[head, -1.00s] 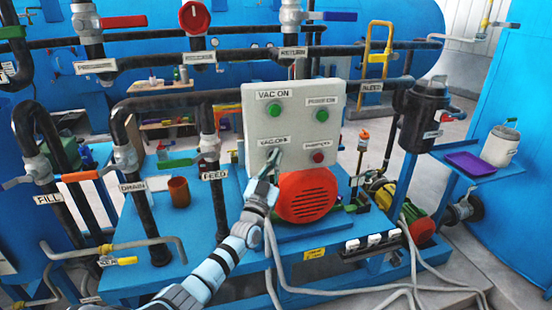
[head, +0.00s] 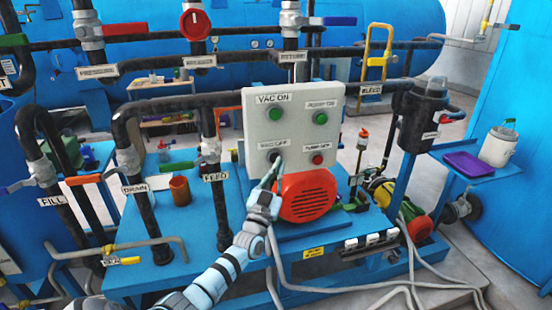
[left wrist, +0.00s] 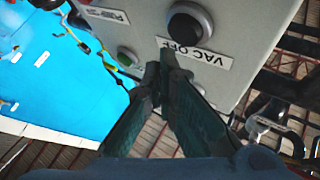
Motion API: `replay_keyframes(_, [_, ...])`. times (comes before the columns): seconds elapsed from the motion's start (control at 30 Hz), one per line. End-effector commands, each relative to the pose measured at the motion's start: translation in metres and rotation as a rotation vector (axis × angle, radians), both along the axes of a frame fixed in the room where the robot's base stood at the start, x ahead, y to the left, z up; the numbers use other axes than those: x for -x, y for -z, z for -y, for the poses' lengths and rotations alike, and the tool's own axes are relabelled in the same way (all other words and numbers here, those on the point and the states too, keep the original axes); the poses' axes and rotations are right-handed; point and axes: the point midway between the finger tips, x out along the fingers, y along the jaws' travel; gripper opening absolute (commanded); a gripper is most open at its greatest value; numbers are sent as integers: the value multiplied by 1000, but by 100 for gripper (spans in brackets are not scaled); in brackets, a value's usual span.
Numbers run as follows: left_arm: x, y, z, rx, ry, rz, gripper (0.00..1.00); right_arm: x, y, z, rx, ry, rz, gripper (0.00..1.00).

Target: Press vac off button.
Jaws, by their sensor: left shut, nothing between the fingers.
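The grey control box (head: 296,135) stands in the middle of the head view. Its dark VAC OFF button (head: 274,155) is at lower left, under the VAC OFF label. My left gripper (head: 276,164) is shut and empty, pointing up at the box from below; its tips show just below the button. In the left wrist view the VAC OFF button (left wrist: 190,22) is in clear sight beside its label (left wrist: 193,57). The shut fingertips (left wrist: 163,68) show at the label's edge, off the button. I cannot tell whether they touch the panel. My right gripper is not seen.
A green VAC ON button (head: 275,113) is above, another green button (head: 320,118) upper right, and a red button (head: 318,160) lower right. The orange-red motor (head: 305,197) sits close under the box, right of my gripper. The FEED pipe (head: 220,200) stands to the left.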

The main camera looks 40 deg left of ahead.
Motion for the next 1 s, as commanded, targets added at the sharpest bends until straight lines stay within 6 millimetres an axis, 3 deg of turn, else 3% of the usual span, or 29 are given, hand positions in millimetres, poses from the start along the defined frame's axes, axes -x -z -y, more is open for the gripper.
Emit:
replay_keyframes(0.1, [7,-6,10,2,1,-1,0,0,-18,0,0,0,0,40])
replay_keyframes(0.37, [21,-5,30,2,1,-1,0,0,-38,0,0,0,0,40])
replay_keyframes(1.0, [24,-1,34,1,0,-1,0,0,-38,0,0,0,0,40])
